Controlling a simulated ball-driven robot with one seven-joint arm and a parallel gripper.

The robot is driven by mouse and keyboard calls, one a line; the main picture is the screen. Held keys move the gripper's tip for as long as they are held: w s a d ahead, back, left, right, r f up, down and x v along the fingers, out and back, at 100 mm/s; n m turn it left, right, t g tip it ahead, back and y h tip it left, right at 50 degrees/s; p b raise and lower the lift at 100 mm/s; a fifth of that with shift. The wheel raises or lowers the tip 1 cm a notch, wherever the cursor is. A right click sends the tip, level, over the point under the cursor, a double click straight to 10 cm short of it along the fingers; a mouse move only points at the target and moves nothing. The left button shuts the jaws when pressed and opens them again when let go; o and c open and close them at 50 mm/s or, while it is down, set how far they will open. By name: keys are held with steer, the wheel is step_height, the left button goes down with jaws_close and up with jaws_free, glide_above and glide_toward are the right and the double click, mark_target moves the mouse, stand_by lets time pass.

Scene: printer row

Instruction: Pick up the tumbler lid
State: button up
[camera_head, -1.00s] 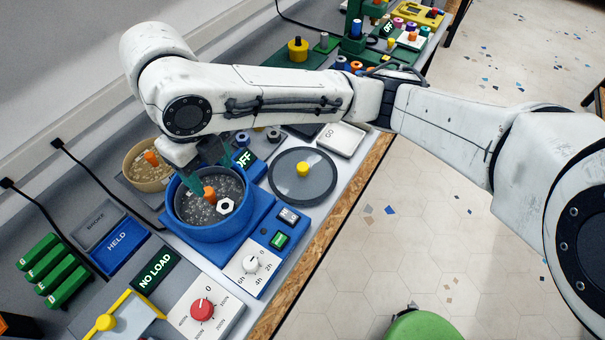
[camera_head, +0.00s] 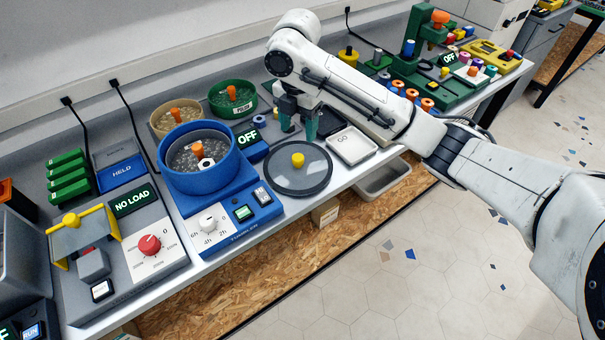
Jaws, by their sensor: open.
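The tumbler lid, a round dark grey disc (camera_head: 285,182) with a yellow knob (camera_head: 298,160), lies flat on the bench just right of the blue tumbler. The blue tumbler bowl (camera_head: 196,184) is uncovered and holds grey media, an orange-knobbed piece and a white hex nut (camera_head: 206,163). My gripper (camera_head: 299,130) has two teal fingers, spread apart with nothing seen between them. In the picture the fingertips are just above and behind the yellow knob, apart from it. Their exact height over the bench is hard to tell.
A tan bowl (camera_head: 160,125) and a green bowl (camera_head: 216,105) stand behind the tumbler. A white tray (camera_head: 351,148) is right of the lid. Small spools stand near my fingers. The bench's front edge runs close before the lid.

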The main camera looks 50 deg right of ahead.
glide_above(298, 157)
steer(key=f, duration=0.5)
steer(key=shift+d+f, duration=0.1)
steer(key=shift+d, duration=0.1)
steer(key=f, duration=0.2)
steer(key=f+p, duration=0.1)
steer(key=f, duration=0.2)
steer(key=shift+a+f, duration=0.2)
steer(key=shift+f, duration=0.1)
jaws_close()
